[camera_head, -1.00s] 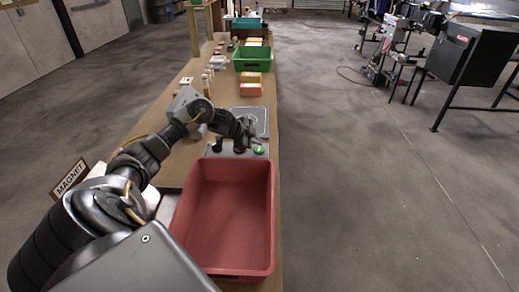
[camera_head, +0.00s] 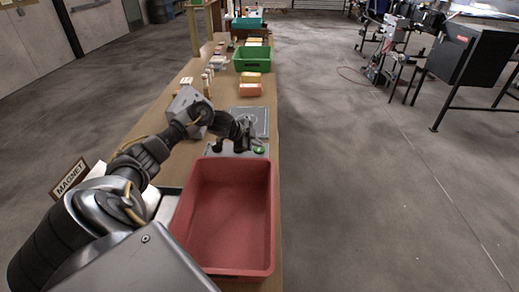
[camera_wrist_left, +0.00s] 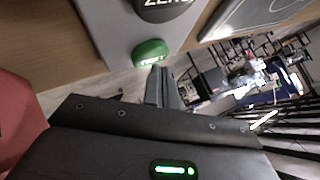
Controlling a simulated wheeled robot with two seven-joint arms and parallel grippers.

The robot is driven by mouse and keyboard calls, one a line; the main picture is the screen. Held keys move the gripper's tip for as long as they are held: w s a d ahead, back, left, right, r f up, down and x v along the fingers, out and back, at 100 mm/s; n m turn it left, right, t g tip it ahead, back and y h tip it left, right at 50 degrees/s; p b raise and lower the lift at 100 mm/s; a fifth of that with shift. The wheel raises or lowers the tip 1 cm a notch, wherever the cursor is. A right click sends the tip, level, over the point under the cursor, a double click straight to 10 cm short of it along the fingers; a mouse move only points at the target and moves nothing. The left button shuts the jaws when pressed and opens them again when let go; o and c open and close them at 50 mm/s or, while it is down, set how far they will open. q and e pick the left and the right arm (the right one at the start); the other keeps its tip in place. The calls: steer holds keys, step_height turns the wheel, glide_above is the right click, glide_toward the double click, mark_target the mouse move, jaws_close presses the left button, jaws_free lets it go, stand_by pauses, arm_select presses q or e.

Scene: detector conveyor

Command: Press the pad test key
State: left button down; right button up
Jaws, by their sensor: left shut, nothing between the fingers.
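A green key (camera_head: 259,150) sits on a grey panel (camera_head: 208,152) just behind the red bin. In the left wrist view the green key (camera_wrist_left: 150,52) stands beside a dark round key (camera_wrist_left: 165,8) marked "ZERO", partly cut off by the frame. The lettering on the green key is too small to read. My left gripper (camera_head: 241,147) is over the panel, just left of the green key. In the left wrist view its shut, empty fingertips (camera_wrist_left: 159,72) point at the green key's near edge. Whether they touch cannot be told. My right gripper is not in view.
The red bin (camera_head: 272,215) stands in front of the panel. A flat grey plate (camera_head: 262,117) lies behind it. Orange boxes (camera_head: 250,90) and a green bin (camera_head: 252,65) stand farther along the table. A "MAGNET" sign (camera_head: 70,178) is at the left.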

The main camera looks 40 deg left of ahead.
mark_target(256, 149)
arm_select(q)
steer(key=shift+f, duration=0.45)
stand_by(0.6)
steer(key=shift+r+p, duration=0.8)
steer(key=shift+r, duration=0.1)
step_height(256, 149, up, 5)
steer(key=p, duration=0.5)
stand_by(0.7)
